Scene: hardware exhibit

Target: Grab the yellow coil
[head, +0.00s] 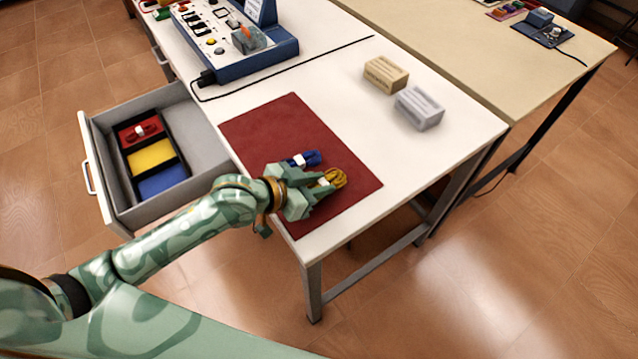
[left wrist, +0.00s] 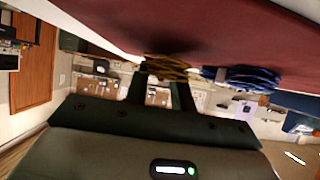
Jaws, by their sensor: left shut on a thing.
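The yellow coil (head: 334,179) is at the front part of the dark red mat (head: 262,122) on the white table. My left gripper (head: 318,184) is shut on it, with the fingers on both sides of its near part. In the left wrist view the yellow coil (left wrist: 166,68) sits between the fingertips (left wrist: 160,82), close to the mat. Whether it still touches the mat I cannot tell. A blue coil (head: 306,159) with a white band lies on the mat just beside it, apart from my fingers; it also shows in the left wrist view (left wrist: 240,77). My right gripper is not in view.
An open drawer (head: 205,170) at the left holds a tray with red, yellow and blue sections and a red coil (head: 140,131) in the red one. Beige (head: 385,74) and grey (head: 419,108) blocks stand behind the mat. A blue control panel (head: 236,45) stands farther back.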

